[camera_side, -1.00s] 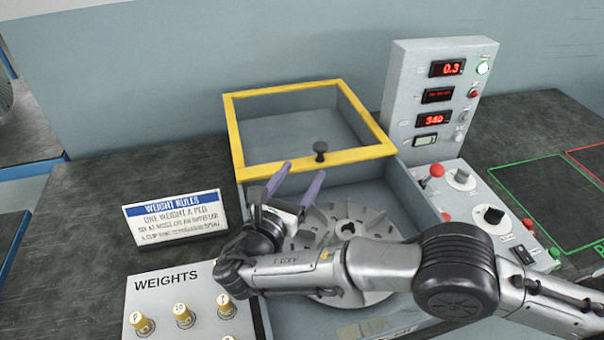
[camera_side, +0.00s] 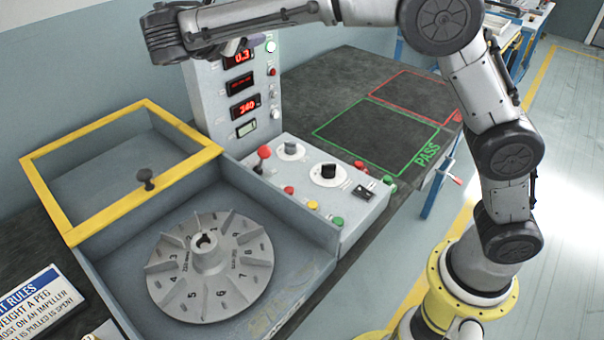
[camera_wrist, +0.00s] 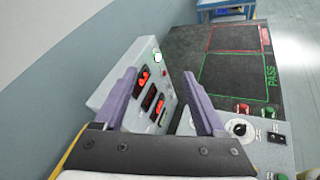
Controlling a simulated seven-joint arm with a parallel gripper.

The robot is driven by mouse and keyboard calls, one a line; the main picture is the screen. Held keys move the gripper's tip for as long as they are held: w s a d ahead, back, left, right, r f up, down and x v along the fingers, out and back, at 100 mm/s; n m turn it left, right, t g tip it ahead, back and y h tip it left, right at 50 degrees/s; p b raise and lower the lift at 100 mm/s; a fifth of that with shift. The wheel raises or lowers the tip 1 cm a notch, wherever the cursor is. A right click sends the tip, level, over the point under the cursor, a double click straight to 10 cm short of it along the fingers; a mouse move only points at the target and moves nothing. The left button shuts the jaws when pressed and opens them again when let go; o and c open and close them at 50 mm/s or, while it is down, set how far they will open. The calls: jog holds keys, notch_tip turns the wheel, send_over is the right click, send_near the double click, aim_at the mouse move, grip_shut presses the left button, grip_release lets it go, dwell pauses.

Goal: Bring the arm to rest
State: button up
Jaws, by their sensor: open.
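My gripper (camera_wrist: 160,78) shows in the wrist view with its two purple fingers spread apart and nothing between them. It points toward the display panel. In the side view my arm is raised, with its end at the top in front of the panel's upper part; the fingers are mostly hidden there. The grey impeller (camera_side: 209,262), with numbered sectors, lies in the open blower housing (camera_side: 295,225), well below and apart from my gripper.
The yellow-framed lid (camera_side: 118,212) stands open behind the housing. The display panel (camera_side: 232,115) reads 0.3 and 340. A control box (camera_side: 325,190) with knobs and buttons stands beside it. The green PASS area (camera_side: 375,140) and red area (camera_side: 415,92) are empty. A rules sign (camera_side: 35,305) is at lower left.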

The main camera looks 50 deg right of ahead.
jog(key=s+d+r+m+g+y, duration=0.15)
jog(key=s+d+m, duration=0.25)
jog(key=s+d, duration=0.5)
jog(key=s+d+f+m+g+y, duration=0.1)
jog(key=s+d+m+y, duration=0.25)
jog(key=s+d, duration=0.55)
jog(key=s+a+f+m+y, duration=0.2)
jog(key=s+f+m, duration=0.1)
jog(key=s, duration=0.4)
jog(key=s+a+f+m+y, duration=0.2)
jog(key=s+f+m, duration=0.15)
jog(key=s, duration=0.35)
jog(key=s+a+f+m+t+y, duration=0.1)
jog(key=s+a+f+m+y, duration=0.1)
jog(key=a+f+m, duration=0.3)
notch_tip(320, 180, down, 2)
jog(key=shift+s+a+f+y, duration=0.2)
jog(key=shift+s+a+y, duration=0.2)
jog(key=shift+a+y, duration=0.5)
